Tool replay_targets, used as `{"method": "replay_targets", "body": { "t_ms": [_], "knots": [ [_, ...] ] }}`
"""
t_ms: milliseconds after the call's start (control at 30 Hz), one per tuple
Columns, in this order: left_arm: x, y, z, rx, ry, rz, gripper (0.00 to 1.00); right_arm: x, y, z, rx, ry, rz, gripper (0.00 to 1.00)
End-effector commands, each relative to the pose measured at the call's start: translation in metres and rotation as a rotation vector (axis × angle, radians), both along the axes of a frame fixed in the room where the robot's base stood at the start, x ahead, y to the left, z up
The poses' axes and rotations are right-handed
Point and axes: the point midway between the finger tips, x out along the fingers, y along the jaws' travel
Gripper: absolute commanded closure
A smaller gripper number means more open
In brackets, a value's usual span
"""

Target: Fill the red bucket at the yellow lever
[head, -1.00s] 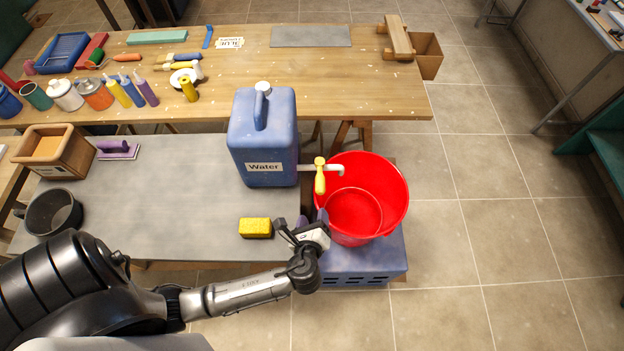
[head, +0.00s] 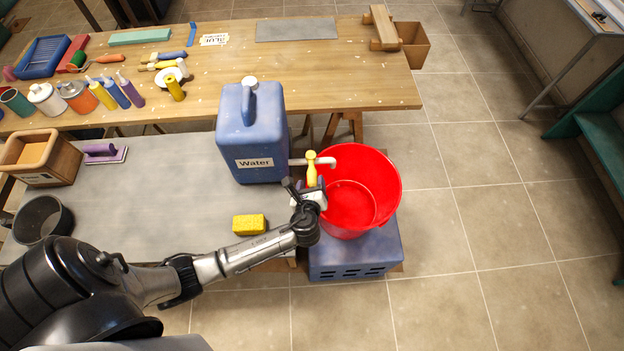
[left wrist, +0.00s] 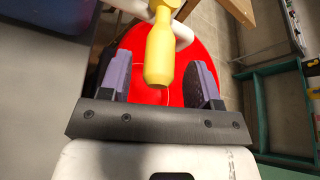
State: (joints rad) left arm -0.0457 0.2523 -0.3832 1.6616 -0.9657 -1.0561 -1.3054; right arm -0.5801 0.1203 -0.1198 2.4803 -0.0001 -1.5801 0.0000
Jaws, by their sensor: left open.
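The red bucket (head: 378,190) stands upright on a blue crate (head: 352,258), under the spout of the blue water container (head: 252,135). I see no water in it. The yellow lever (head: 311,168) is on the container's tap and hangs down in front of the spout. My left gripper (head: 312,190) is open at the lever's lower end. In the left wrist view the lever (left wrist: 160,50) points down between the two purple finger pads, apart from both, with the red bucket (left wrist: 200,55) behind. My right gripper is not in view.
A yellow sponge (head: 249,224) lies on the grey table (head: 180,190) left of my gripper. A dark pot (head: 42,220) and a purple float (head: 104,153) are farther left. A wooden workbench (head: 300,85) stands behind. The tiled floor at right is clear.

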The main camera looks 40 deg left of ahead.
Motion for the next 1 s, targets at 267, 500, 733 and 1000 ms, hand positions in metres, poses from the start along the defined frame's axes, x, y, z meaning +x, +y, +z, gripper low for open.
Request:
{"method": "replay_targets", "body": {
  "t_ms": [267,500,733,1000],
  "knots": [
    [0.016,0.012,-0.008,0.0,0.001,-0.001,0.43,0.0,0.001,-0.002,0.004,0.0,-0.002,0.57],
    [0.018,0.013,-0.009,-0.001,0.001,0.0,0.43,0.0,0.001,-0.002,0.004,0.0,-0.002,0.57],
    [0.017,0.013,-0.008,-0.001,0.001,0.0,0.53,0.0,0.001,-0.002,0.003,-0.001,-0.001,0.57],
    [0.017,0.013,-0.009,-0.001,0.001,0.0,0.78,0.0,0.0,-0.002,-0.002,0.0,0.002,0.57]
  ]
}}
